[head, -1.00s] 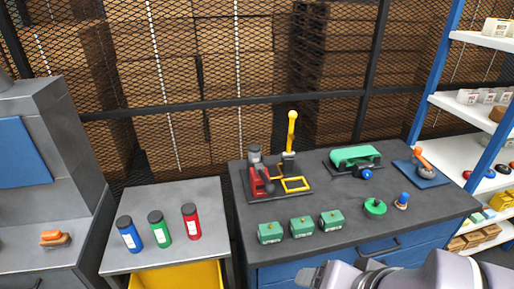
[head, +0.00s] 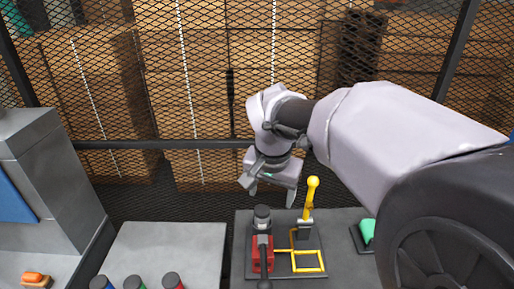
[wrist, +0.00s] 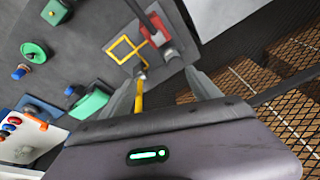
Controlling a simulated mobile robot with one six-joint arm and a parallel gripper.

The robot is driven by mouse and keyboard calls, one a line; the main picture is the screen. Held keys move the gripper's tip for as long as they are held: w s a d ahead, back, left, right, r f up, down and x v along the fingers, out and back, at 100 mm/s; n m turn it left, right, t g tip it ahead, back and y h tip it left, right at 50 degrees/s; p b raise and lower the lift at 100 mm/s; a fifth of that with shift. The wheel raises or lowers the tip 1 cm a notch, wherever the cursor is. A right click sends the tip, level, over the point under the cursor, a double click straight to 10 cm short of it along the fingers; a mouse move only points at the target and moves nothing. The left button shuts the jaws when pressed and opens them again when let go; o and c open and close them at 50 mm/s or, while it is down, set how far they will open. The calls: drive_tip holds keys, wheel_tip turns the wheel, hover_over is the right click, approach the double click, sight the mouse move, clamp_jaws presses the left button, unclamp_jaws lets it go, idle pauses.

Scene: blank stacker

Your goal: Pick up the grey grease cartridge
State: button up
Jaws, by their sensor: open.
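The grey cartridge (head: 262,216) is a dark-capped grey cylinder. It stands upright on the red pump (head: 262,252) of the bench device. My gripper (head: 272,195) is open and empty, pointing down, and appears just above the cartridge in the head view; I cannot tell the exact gap. In the wrist view the grey cartridge (wrist: 172,53) shows near the right fingertip of my gripper (wrist: 162,76), beside the red pump part (wrist: 155,28). The cartridge does not look touched by either finger.
A yellow lever (head: 313,184) stands upright just right of the cartridge, close to my gripper. A yellow frame (head: 321,262) lies on the same base. A mesh wall (head: 190,80) is behind.

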drive_tip(key=h+p, duration=0.1)
approach(262, 211)
drive_tip(key=b+x, duration=0.1)
drive_tip(key=x, duration=0.1)
drive_tip(key=b+x, duration=0.1)
drive_tip(key=x, duration=0.1)
drive_tip(key=b+x, duration=0.1)
drive_tip(key=x, duration=0.1)
drive_tip(key=shift+s+a+f, duration=0.1)
drive_tip(key=shift+a+f, duration=0.25)
drive_tip(key=x, duration=0.2)
drive_tip(key=b+x, duration=0.2)
drive_tip(key=x, duration=0.1)
drive_tip(key=shift+w+d+f, duration=0.2)
drive_tip(key=shift+w+d, duration=0.1)
drive_tip(key=shift+d, duration=0.05)
drive_tip(key=shift+s+r, duration=0.1)
drive_tip(key=shift+r, duration=0.1)
drive_tip(key=shift+c, duration=0.3)
clamp_jaws()
